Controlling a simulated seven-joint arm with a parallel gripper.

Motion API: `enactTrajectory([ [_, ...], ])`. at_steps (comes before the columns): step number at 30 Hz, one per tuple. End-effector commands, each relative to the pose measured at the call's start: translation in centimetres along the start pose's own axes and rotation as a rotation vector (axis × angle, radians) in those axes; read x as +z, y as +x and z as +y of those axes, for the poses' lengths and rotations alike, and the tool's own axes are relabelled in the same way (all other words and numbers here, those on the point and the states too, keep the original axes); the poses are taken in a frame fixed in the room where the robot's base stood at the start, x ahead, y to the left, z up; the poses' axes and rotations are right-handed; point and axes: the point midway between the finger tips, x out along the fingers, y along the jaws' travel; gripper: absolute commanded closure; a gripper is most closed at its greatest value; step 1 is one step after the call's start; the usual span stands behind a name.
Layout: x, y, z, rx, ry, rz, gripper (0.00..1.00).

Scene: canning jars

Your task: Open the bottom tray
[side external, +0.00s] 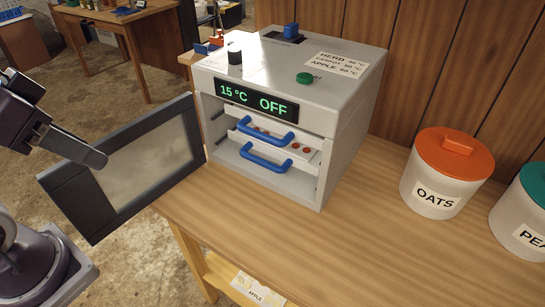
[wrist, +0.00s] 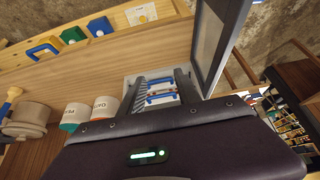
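The dryer box (side external: 350,95) stands on the wooden bench with its door (side external: 130,165) swung open to the left. Its display reads 15 °C and OFF. Two trays with blue handles sit inside, one above the other. My gripper (wrist: 158,82) is open and empty, apart from the handles. In the wrist view, both handles show between its fingers, upside down. In the side view, a dark finger is left of the box, in front of the door.
The open door stands close to my gripper on the left side of the box. An orange-lidded OATS canister (side external: 440,180) and a teal-lidded canister (side external: 525,215) are on the right. Bare bench (side external: 350,240) lies in front of the box. An APPLE card (side external: 257,290) shows below the bench edge.

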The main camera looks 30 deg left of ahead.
Motion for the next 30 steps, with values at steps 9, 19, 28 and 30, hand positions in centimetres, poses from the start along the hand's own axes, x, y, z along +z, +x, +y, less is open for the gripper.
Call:
enactTrajectory([
  [9,-12.9,13.3,4.8,0.081,0.209,0.129,0.6],
  [19,-14.9,33.6,5.4,-0.266,0.713,0.371,0.6],
  [28,-12.1,37.3,4.7,-0.652,1.4,0.635,0.6],
  [30,-12.0,37.4,5.0,-0.678,1.45,0.661,0.6],
])
